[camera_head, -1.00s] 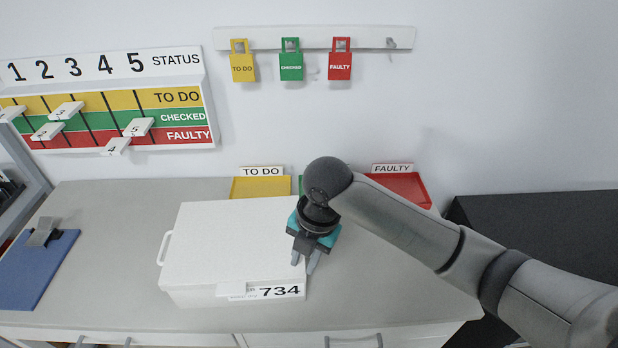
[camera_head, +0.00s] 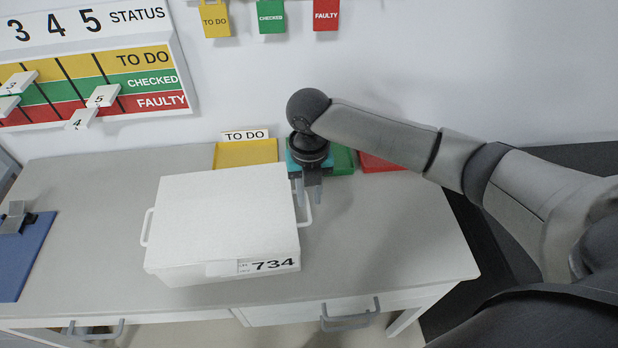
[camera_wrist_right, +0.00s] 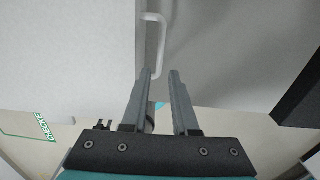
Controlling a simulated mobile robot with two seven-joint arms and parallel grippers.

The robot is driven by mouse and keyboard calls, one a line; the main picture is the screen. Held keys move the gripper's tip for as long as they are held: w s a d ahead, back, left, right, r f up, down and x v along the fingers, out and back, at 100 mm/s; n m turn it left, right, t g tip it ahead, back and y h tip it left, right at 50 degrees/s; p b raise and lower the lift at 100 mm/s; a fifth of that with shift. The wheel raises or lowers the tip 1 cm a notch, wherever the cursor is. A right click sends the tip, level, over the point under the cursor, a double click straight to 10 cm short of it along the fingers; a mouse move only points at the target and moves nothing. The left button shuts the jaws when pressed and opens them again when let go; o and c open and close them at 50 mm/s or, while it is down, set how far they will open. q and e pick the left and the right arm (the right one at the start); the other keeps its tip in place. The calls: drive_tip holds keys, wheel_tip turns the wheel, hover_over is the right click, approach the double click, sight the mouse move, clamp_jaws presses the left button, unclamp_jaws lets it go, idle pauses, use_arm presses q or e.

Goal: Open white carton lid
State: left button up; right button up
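The white carton (camera_head: 225,215) stands on the desk with its lid closed and the number 734 on its front. It has a white handle on each side; the right handle (camera_head: 308,212) is just below my right gripper. My left gripper is out of view.
A yellow TO DO tray (camera_head: 245,153), a green tray (camera_head: 343,160) and a red tray (camera_head: 378,163) stand at the back of the desk. A blue clipboard (camera_head: 20,260) lies at the left. The desk right of the carton (camera_head: 400,240) is clear.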

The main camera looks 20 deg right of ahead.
sight(309, 212)
wheel_tip(309, 212, down, 7)
drive_tip(key=shift+r+b, duration=0.2)
drive_tip(key=shift+b, duration=0.25)
clamp_jaws()
idle(1.2)
drive_tip(key=shift+o, duration=1.6)
unclamp_jaws()
